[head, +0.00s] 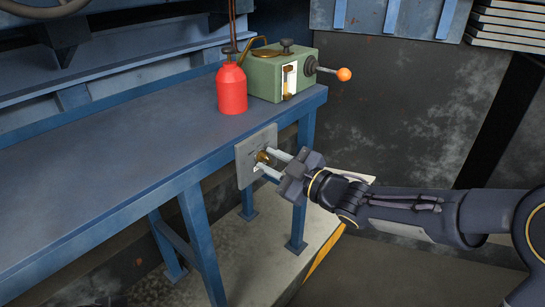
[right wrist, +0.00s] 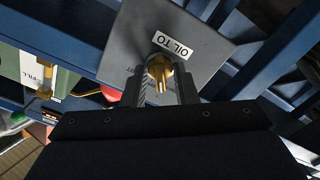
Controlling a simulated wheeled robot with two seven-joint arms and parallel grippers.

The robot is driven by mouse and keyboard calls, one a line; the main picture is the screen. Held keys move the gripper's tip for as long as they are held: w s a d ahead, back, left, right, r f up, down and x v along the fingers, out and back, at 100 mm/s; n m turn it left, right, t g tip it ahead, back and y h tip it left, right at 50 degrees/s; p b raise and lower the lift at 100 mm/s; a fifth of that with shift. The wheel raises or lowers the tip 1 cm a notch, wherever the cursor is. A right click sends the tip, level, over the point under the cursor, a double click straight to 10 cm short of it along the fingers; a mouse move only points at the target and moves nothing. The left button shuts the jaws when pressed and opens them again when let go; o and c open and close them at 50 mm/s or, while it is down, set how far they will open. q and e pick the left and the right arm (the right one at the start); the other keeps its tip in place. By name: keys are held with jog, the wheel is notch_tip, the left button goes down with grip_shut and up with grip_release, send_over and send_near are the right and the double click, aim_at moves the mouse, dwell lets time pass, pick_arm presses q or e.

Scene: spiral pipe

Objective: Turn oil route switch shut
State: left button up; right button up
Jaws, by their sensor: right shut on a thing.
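The oil route switch is a small brass knob (head: 262,156) on a grey plate (head: 243,165) fixed to the table's front side. My right gripper (head: 264,163) reaches it from the right, with its two fingers on either side of the knob. In the right wrist view the brass knob (right wrist: 160,72) sits between the fingertips (right wrist: 160,82), and the gripper is shut on it. My left gripper is not in view.
A red oil can (head: 231,90) and a green box (head: 278,75) with an orange-tipped lever (head: 343,74) stand on the blue table (head: 120,135) above the plate. Blue table legs stand below it. The floor in front is open.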

jog(key=m+p, duration=0.2)
jog(key=m, duration=0.2)
jog(key=shift+m+p, duration=0.8)
jog(key=shift+m, duration=0.5)
jog(key=o, duration=0.6)
jog(key=shift+o, duration=0.2)
jog(key=shift+d, duration=0.1)
jog(key=v, duration=0.7)
jog(key=shift+s+d+p, duration=0.25)
jog(key=shift+s+p, duration=0.05)
jog(key=shift+p, duration=0.1)
